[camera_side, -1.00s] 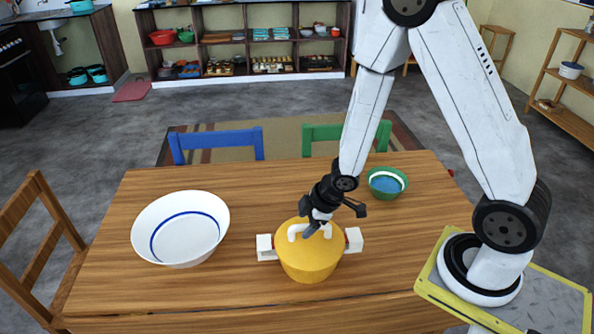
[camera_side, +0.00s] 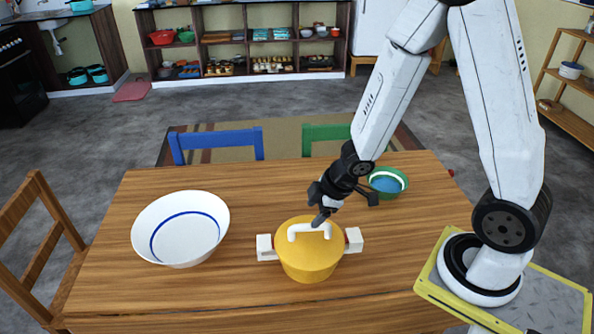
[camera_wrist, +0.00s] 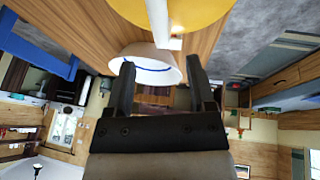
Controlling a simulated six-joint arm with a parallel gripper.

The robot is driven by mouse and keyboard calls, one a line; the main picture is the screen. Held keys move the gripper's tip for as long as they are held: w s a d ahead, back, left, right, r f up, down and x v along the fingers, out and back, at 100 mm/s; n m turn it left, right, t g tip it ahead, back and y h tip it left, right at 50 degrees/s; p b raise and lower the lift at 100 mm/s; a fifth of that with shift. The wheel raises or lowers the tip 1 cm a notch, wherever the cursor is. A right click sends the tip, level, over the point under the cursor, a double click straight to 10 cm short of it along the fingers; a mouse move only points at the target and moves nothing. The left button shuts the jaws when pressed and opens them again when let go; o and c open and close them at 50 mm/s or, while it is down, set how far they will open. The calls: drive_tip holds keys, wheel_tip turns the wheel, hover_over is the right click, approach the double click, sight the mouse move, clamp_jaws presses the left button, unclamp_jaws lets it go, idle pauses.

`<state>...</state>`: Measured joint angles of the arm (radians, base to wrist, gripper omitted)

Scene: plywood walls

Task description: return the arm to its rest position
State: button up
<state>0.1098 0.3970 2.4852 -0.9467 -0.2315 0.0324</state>
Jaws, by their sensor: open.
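My gripper (camera_side: 321,218) is open and empty, just above and behind the yellow pot (camera_side: 309,262) in the side view. The pot stands on the table with its lid on, a white handle (camera_side: 309,230) on top and white side grips. In the wrist view, my open fingers (camera_wrist: 162,82) point toward the white bowl (camera_wrist: 150,60), with nothing between them. The yellow lid (camera_wrist: 180,12) and its white handle (camera_wrist: 160,25) show at the top of that view, close to the fingers. I cannot tell whether a fingertip touches the handle.
A white bowl with a blue ring (camera_side: 180,228) stands left on the wooden table (camera_side: 225,290). A green bowl (camera_side: 388,181) stands behind my gripper. A blue chair (camera_side: 216,143) and a green chair (camera_side: 326,134) are at the far edge. The space above the table's left half is clear.

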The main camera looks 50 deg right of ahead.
drive_tip(key=shift+d+r+m+h, duration=0.4)
drive_tip(key=shift+r+m+h, duration=0.1)
drive_tip(key=shift+r+m, duration=0.15)
drive_tip(key=s+a+r+m+g, duration=0.1)
drive_tip(key=s+r+m+g, duration=0.1)
drive_tip(key=s+r+m, duration=0.3)
drive_tip(key=r+m, duration=0.1)
drive_tip(key=m, duration=0.2)
drive_tip(key=shift+r+h, duration=0.25)
drive_tip(key=shift+h, duration=0.15)
